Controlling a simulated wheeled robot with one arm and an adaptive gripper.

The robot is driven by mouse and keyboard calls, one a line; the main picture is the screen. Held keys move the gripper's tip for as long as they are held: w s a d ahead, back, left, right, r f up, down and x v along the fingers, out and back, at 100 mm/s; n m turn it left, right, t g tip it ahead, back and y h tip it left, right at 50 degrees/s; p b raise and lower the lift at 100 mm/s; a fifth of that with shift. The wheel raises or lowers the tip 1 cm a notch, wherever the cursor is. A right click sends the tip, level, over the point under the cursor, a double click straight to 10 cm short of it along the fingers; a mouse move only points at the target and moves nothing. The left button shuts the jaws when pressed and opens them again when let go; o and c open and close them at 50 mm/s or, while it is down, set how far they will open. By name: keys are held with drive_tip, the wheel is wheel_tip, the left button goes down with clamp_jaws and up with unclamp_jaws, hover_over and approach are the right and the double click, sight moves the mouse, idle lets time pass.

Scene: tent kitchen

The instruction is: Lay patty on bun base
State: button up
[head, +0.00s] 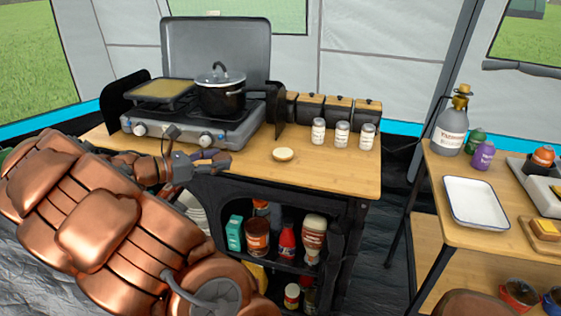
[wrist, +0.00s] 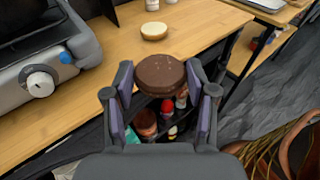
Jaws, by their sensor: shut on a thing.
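The patty (wrist: 160,75) is a dark brown round disc. My gripper (wrist: 160,88) is shut on it, with one purple-padded finger on each side, as the wrist view shows. The bun base (head: 283,154) is a small pale round piece lying on the wooden counter; it also shows in the wrist view (wrist: 154,31), beyond the patty and apart from it. In the head view my gripper (head: 222,160) is left of the bun base, near the counter's front edge. The patty cannot be made out clearly in the head view.
A camping stove (head: 190,128) with a griddle and a lidded pot (head: 220,92) stands at the counter's left. Several shakers (head: 342,134) stand at the back right. Below are shelves with jars (head: 257,237). A side table with a white tray (head: 476,202) is at right.

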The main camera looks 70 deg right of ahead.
drive_tip(key=s+d+m+g+y+b, duration=0.1)
drive_tip(key=s+d+m+g+y, duration=0.2)
drive_tip(key=s, duration=0.6)
hover_over(278, 153)
drive_tip(key=shift+a+f, duration=0.15)
drive_tip(key=shift+f, duration=2.35)
drive_tip(key=shift+f, duration=0.15)
drive_tip(key=o, duration=1.2)
drive_tip(key=shift+f, duration=0.1)
